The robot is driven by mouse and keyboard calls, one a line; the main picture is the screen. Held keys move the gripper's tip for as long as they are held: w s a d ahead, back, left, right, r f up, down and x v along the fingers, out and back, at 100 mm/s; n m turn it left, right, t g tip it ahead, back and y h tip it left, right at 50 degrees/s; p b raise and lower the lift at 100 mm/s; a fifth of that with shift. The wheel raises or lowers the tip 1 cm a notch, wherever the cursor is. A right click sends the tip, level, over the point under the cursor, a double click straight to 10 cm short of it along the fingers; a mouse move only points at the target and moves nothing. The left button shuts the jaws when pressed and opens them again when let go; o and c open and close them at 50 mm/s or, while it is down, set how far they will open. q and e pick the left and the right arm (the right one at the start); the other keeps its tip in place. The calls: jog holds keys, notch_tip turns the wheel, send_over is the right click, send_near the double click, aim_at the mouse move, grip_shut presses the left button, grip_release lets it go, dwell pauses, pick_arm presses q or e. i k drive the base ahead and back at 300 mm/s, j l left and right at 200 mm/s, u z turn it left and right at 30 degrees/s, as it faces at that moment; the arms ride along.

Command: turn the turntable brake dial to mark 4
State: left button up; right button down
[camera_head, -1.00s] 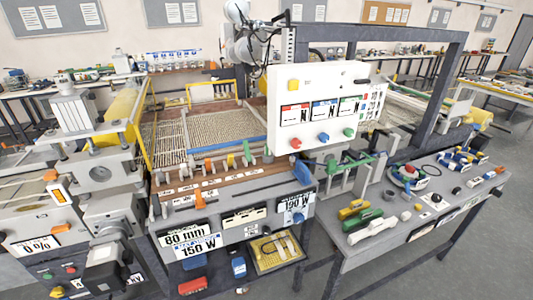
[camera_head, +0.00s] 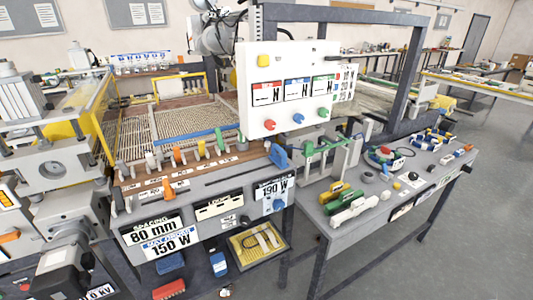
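No dial in view can be read as the turntable brake dial, and no mark 4 is legible. Candidate knobs are small: a red knob (camera_head: 270,125), a blue knob (camera_head: 298,119) and a green knob (camera_head: 323,113) sit on the white upright panel (camera_head: 258,84). Another blue knob (camera_head: 279,205) sits under the 190 W display (camera_head: 272,188) on the machine front. A round item with a red top (camera_head: 384,153) stands on the right-hand bench; whether it is a turntable I cannot tell. Neither of my grippers is in view.
The right-hand bench (camera_head: 398,192) carries green, yellow and white tools and small parts. The machine with the mesh bed (camera_head: 205,122) fills the left and middle. A yellow tray (camera_head: 259,251) lies low beneath it. Grey floor (camera_head: 455,250) is open at the right.

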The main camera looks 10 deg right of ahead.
aim_at(412, 175)
jog(key=z, duration=1.35)
